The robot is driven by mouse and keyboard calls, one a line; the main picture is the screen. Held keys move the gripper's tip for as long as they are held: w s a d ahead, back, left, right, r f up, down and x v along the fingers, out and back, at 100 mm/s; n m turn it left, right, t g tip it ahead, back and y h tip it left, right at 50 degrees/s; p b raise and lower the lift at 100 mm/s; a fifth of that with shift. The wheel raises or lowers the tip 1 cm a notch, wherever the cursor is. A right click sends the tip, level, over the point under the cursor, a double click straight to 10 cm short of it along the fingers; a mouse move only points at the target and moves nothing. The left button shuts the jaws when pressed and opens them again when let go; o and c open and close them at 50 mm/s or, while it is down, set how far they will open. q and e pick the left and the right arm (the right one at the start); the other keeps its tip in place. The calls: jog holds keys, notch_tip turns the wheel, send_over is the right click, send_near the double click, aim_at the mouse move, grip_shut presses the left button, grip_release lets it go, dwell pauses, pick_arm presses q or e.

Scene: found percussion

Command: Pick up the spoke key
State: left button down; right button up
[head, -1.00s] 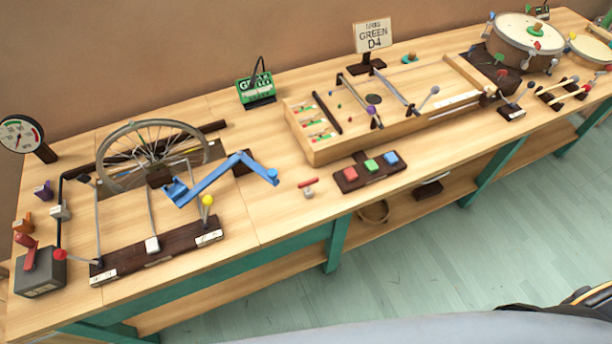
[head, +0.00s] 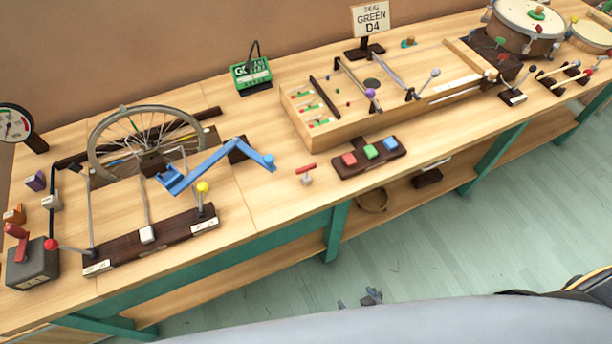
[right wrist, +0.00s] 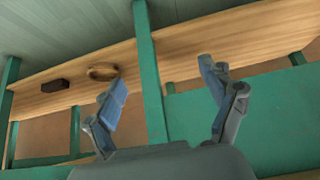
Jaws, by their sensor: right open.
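A small T-shaped piece with a red bar on a pale stem (head: 306,172), which looks like the spoke key, stands on the bench top between the wheel rig and the block of coloured buttons. My right gripper (head: 357,299) shows only as grey fingertips at the bottom of the head view, over the floor in front of the bench and well apart from the key. In the right wrist view the right gripper (right wrist: 163,76) is open and empty, facing the bench's underside and green legs. The key is not seen there. My left gripper is not in view.
A wheel rig (head: 150,245) with a blue crank (head: 215,165) stands left of the key. A dark block (head: 345,168) with red, green and blue buttons is close on its right. The green bench frame (head: 250,248) and lower shelf (right wrist: 185,45) lie near my right gripper.

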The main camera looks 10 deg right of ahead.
jog(key=w+a+r+t+y+b, duration=0.1)
jog(key=w+a+r+t+b, duration=0.2)
jog(key=w+r, duration=0.7)
jog(key=t+y, duration=0.2)
jog(key=t, duration=0.5)
send_near(307, 170)
jog(key=shift+t, duration=0.3)
jog(key=x, duration=0.4)
jog(key=shift+w+f, duration=0.3)
jog(key=shift+w, duration=0.1)
jog(key=shift+p+x, duration=0.55)
jog(key=shift+x, duration=2.4)
jog(key=shift+a+f, duration=0.1)
jog(key=shift+a, duration=0.05)
jog(key=shift+s, duration=0.1)
jog(key=shift+c, duration=0.2)
jog(key=c, duration=1.4)
jog(key=shift+o, duration=0.2)
